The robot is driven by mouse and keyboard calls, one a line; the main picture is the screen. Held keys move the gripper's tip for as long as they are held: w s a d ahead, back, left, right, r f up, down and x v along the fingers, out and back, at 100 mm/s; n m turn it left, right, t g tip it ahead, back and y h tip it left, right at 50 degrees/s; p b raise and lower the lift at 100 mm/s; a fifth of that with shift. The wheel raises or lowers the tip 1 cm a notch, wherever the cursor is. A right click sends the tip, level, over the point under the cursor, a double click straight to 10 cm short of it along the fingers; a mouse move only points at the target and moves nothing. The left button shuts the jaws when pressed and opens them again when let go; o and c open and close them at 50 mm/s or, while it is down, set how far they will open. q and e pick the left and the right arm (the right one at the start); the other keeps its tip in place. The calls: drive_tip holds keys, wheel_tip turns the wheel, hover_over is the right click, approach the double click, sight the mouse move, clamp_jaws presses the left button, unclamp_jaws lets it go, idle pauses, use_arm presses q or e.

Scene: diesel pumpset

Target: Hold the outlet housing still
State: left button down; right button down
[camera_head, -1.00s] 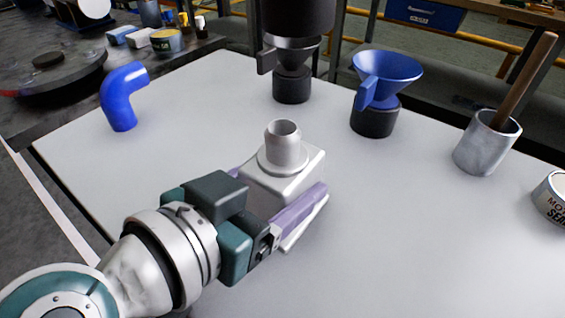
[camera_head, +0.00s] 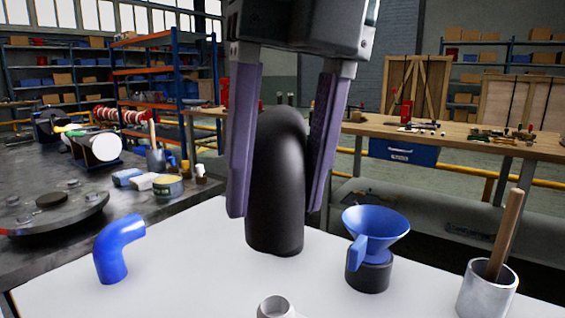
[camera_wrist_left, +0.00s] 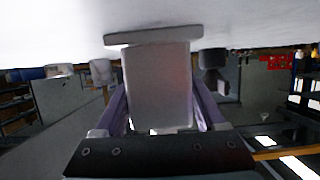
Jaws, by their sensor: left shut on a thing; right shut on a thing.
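The outlet housing is a pale grey block with a round spout. In the head view only the spout's top (camera_head: 275,307) shows at the bottom edge. In the left wrist view the housing (camera_wrist_left: 157,80) stands between the two purple fingers of my left gripper (camera_wrist_left: 160,108), which is shut on it. Its wide flange lies at or close to the white surface. My right gripper (camera_head: 275,208) comes down from above, shut on a tall black round-topped part (camera_head: 276,170). The dark funnel is hidden in the head view.
A blue elbow (camera_head: 115,250) stands at the left of the white table (camera_head: 190,270). A blue funnel (camera_head: 376,224) on a black base (camera_head: 370,274) stands right of the black part. A metal cup (camera_head: 487,292) with a wooden handle (camera_head: 506,230) stands farther right.

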hover_over(276, 308)
drive_tip(key=shift+d+f, duration=0.2)
drive_tip(key=shift+f, duration=2.7)
drive_tip(key=shift+f, duration=2.15)
drive_tip(key=shift+c, duration=0.8)
unclamp_jaws()
drive_tip(key=r, duration=0.4)
drive_tip(key=d+r, duration=0.1)
drive_tip(key=r, duration=0.7)
drive_tip(key=shift+s+d, duration=0.1)
drive_tip(key=shift+d, duration=0.2)
